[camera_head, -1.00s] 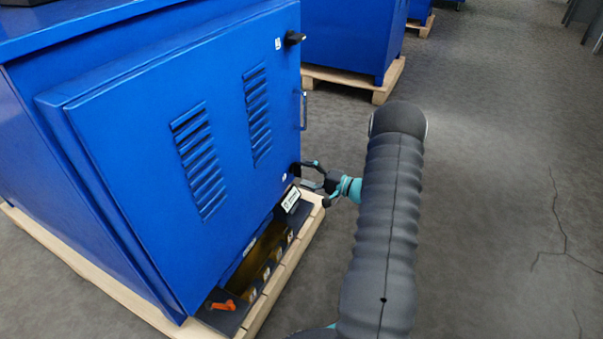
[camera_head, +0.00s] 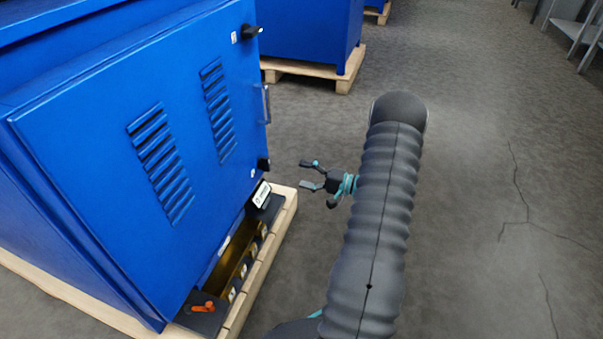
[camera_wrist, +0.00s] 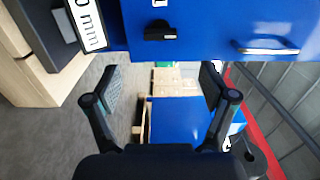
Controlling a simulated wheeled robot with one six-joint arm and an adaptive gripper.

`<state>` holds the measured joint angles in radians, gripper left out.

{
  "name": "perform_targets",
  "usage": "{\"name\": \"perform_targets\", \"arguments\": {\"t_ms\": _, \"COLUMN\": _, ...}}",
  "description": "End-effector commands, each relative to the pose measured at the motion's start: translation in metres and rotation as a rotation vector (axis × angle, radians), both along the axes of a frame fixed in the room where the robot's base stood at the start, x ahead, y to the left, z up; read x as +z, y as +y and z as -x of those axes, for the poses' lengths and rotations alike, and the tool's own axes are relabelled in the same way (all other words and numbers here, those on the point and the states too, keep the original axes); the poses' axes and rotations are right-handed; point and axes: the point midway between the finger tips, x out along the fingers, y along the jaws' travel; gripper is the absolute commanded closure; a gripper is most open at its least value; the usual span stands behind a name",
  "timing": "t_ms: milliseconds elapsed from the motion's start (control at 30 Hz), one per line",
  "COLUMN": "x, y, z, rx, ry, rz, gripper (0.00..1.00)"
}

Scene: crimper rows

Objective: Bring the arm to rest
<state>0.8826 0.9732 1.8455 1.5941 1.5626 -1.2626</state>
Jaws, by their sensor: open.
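My gripper (camera_head: 305,174) is open and empty in the head view. It is held in the air to the right of the blue cabinet (camera_head: 90,130), with a gap between its fingertips and the cabinet door. My arm reaches up from the bottom of the head view and bends at the top. In the wrist view both fingers of my gripper (camera_wrist: 160,80) are spread wide with nothing between them. The cabinet's door edge (camera_wrist: 210,20) with a black knob (camera_wrist: 160,31) shows above the fingertips there.
The cabinet stands on a wooden pallet (camera_head: 262,262). A black-and-gold unit (camera_head: 235,262) with an orange handle (camera_head: 203,307) sits below the door. Another blue cabinet (camera_head: 310,30) on a pallet stands behind. Cracked grey floor (camera_head: 480,200) is clear on the right.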

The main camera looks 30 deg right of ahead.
Motion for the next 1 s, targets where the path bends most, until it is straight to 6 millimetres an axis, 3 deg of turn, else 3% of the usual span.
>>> {"name": "perform_targets", "arguments": {"t_ms": 333, "x": 0.0, "y": 0.0, "z": 0.0, "rx": 0.0, "ry": 0.015, "rz": -0.02, "gripper": 0.17}}
{"name": "perform_targets", "arguments": {"t_ms": 500, "x": -0.013, "y": 0.004, "z": 0.004, "rx": 0.019, "ry": 0.149, "rz": -0.096, "gripper": 0.17}}
{"name": "perform_targets", "arguments": {"t_ms": 733, "x": -0.051, "y": 0.045, "z": 0.049, "rx": 0.151, "ry": 0.495, "rz": -0.183, "gripper": 0.17}}
{"name": "perform_targets", "arguments": {"t_ms": 867, "x": -0.045, "y": 0.065, "z": 0.075, "rx": 0.221, "ry": 0.654, "rz": -0.158, "gripper": 0.17}}
{"name": "perform_targets", "arguments": {"t_ms": 1000, "x": -0.028, "y": 0.086, "z": 0.098, "rx": 0.291, "ry": 0.796, "rz": -0.084, "gripper": 0.17}}
